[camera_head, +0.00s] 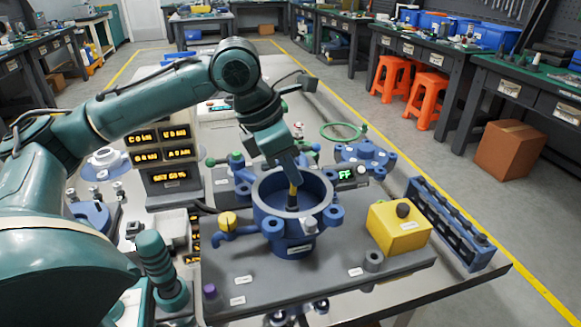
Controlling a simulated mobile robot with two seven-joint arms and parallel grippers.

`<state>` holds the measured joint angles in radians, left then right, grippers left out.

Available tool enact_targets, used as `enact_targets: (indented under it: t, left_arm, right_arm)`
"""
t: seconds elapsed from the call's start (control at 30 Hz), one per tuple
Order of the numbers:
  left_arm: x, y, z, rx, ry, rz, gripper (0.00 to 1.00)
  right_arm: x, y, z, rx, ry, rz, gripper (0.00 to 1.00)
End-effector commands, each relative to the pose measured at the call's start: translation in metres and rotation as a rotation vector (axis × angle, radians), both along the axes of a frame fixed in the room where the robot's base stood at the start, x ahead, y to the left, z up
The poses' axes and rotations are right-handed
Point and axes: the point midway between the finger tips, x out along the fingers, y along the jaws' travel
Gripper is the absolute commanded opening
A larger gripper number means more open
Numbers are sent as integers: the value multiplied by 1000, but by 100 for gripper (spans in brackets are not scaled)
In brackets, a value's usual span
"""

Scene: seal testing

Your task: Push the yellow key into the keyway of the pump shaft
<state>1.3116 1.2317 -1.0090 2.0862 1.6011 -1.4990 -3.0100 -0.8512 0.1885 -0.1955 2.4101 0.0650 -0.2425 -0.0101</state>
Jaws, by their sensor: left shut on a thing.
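My left gripper (292,181) reaches down from above into the open top of the round blue pump housing (268,222). It is shut on the small yellow key (293,190), of which only a narrow strip shows below the fingers. The dark pump shaft (292,203) stands upright in the middle of the housing, right under the key. The key looks to be at or against the shaft's upper part. I cannot tell whether it sits in the keyway, since the keyway is too small to make out. My right gripper is not in view.
The housing stands on a grey plate (335,281) on the bench. A yellow box with a black knob (398,236) and a long blue rack (447,232) are to the right. A display unit (165,150) stands at the left. A green ring (343,132) lies behind.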

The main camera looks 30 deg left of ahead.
Motion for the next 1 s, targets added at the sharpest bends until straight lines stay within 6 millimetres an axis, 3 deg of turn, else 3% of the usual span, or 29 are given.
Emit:
enact_targets:
  t: [1.0]
  left_arm:
    - [2, -2, 0, 0, 0, 0, 0]
  right_arm:
    - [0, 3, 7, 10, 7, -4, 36]
